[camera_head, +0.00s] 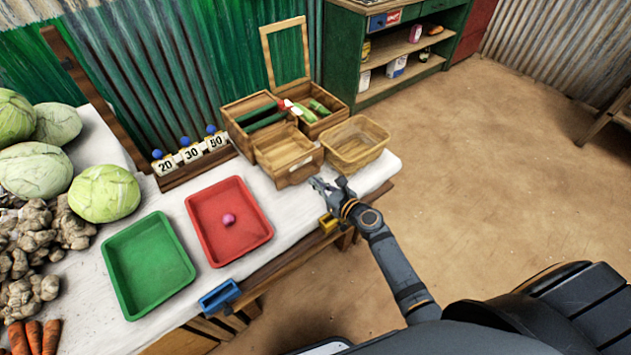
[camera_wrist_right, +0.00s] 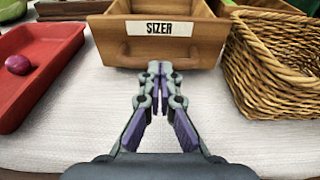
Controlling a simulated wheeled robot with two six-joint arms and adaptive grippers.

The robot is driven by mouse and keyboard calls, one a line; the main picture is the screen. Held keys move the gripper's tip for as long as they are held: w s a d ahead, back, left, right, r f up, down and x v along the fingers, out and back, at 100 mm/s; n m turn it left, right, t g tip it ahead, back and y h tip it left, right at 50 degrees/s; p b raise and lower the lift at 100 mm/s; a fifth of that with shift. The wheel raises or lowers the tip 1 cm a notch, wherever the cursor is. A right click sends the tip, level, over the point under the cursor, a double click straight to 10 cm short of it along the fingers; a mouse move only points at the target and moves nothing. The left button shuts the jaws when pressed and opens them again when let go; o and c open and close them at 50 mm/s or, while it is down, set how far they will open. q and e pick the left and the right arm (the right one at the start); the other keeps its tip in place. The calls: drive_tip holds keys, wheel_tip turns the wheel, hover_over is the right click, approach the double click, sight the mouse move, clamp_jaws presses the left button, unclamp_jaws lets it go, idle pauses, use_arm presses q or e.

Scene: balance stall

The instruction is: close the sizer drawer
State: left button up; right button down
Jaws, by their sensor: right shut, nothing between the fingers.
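The wooden sizer drawer (camera_head: 288,157) sticks out from the front of the wooden box (camera_head: 239,108) on the white-covered table. In the right wrist view the drawer (camera_wrist_right: 190,45) faces me, with a "SIZER" label (camera_wrist_right: 159,28) and a wooden handle bar below it. My right gripper (camera_head: 319,186) is just in front of the drawer, and its closed fingertips (camera_wrist_right: 160,68) show at the handle, with nothing between them. I cannot tell whether they touch it. The inside of the drawer looks empty in the head view. My left gripper is not in view.
A wicker basket (camera_head: 356,144) stands close to the drawer's right.

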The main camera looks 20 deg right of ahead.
drive_tip(key=shift+w+a+f, duration=0.1)
drive_tip(key=shift+w+a, duration=0.05)
drive_tip(key=shift+w, duration=0.25)
drive_tip(key=shift+w, duration=0.1)
drive_tip(key=b, duration=0.3)
approach(290, 157)
drive_tip(key=w+a, duration=0.1)
drive_tip(key=w, duration=0.1)
drive_tip(key=w+a+r, duration=0.1)
drive_tip(key=w, duration=0.1)
drive_tip(key=w+a, duration=0.2)
drive_tip(key=shift+r, duration=0.3)
drive_tip(key=shift+w+a+r, duration=0.1)
drive_tip(key=shift+w+r, duration=0.05)
drive_tip(key=shift+w, duration=0.05)
drive_tip(key=shift+r, duration=0.25)
